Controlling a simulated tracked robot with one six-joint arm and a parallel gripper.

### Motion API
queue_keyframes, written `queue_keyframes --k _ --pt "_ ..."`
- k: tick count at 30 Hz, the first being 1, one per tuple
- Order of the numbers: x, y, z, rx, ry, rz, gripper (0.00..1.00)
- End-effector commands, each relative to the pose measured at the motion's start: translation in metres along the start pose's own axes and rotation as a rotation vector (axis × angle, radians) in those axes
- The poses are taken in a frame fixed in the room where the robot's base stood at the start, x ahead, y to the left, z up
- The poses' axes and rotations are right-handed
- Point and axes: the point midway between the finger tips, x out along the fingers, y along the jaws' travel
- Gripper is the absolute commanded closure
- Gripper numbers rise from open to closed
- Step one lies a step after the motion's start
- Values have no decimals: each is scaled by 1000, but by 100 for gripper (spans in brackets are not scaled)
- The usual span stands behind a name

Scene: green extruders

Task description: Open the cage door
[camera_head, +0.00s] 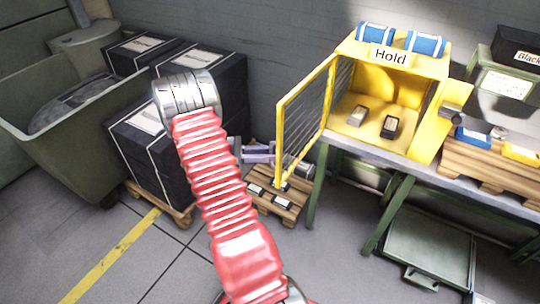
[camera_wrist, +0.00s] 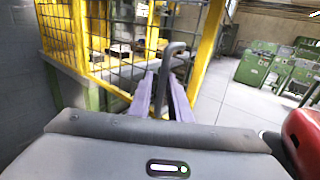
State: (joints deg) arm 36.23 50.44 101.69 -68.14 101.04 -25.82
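The yellow cage (camera_head: 400,72) stands on a green-legged table under a sign reading "Hold". Its mesh door (camera_head: 305,110) is swung out to the left, with the cage front open. My gripper (camera_head: 272,154) is at the door's free outer edge. In the wrist view, the dark door handle (camera_wrist: 165,75) stands between the two purple fingers of my gripper (camera_wrist: 164,90). The fingers lie close on both sides and look shut on it. The yellow door frame (camera_wrist: 206,45) is just behind. The handle is too small to make out in the head view.
Two small dark-topped blocks (camera_head: 391,127) sit inside the cage; blue items (camera_head: 425,43) lie on top. Black boxes (camera_head: 150,140) and a green bin (camera_head: 60,130) stand left. A low pallet (camera_head: 275,205) is below the door. Floor at front left is clear.

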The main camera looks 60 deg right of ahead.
Motion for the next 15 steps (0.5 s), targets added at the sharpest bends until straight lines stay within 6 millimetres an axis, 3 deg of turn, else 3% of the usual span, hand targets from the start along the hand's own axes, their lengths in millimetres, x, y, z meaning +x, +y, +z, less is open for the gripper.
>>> queue_keyframes --k 9,15 --pt "-3 -1 0 0 -1 0 83" --pt "-21 0 0 1 -1 2 83"
